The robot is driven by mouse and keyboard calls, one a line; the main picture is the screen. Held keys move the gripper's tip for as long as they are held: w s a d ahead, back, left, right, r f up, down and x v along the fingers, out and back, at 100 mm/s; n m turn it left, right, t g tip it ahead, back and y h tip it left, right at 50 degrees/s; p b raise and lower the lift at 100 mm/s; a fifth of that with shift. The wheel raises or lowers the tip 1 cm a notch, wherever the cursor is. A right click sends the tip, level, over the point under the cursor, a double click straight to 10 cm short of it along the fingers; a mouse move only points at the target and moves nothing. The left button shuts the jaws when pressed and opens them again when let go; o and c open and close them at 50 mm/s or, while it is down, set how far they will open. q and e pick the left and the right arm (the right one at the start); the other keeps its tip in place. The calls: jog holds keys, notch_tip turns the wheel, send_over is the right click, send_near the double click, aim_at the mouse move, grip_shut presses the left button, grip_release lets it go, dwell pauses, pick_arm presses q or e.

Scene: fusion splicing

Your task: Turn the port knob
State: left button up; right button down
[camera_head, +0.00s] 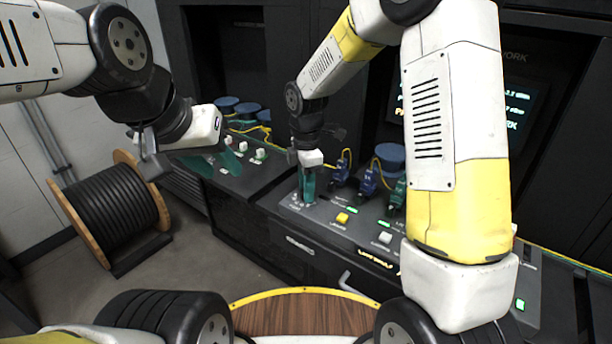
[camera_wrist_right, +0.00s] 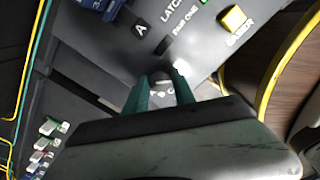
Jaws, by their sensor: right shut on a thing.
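The port knob (camera_wrist_right: 160,77) is a small dark round knob near the panel's edge in the right wrist view. My right gripper (camera_wrist_right: 162,88) has its two teal fingers on either side of it and is shut on it. In the head view my right gripper (camera_head: 307,198) points down at the left end of the console panel (camera_head: 322,214), and its fingers hide most of the knob. How far the knob is turned cannot be told. My left gripper (camera_head: 230,163) hangs over the left console, its teal fingers apart and empty.
A yellow button (camera_head: 342,218) and a white button (camera_head: 385,238) sit right of the knob. Blue connectors (camera_head: 368,182) with yellow cables stand behind. White-topped connectors (camera_head: 259,154) line the left console. A cable spool (camera_head: 110,210) stands on the floor at left.

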jog(key=m, duration=0.6)
jog(key=shift+m, duration=0.3)
jog(key=m, duration=1.1)
jog(key=shift+m, duration=0.3)
jog(key=m, duration=0.5)
jog(key=shift+m, duration=0.4)
jog(key=shift+w, duration=0.1)
jog(key=c, duration=1)
grip_release()
jog(key=shift+c, duration=0.2)
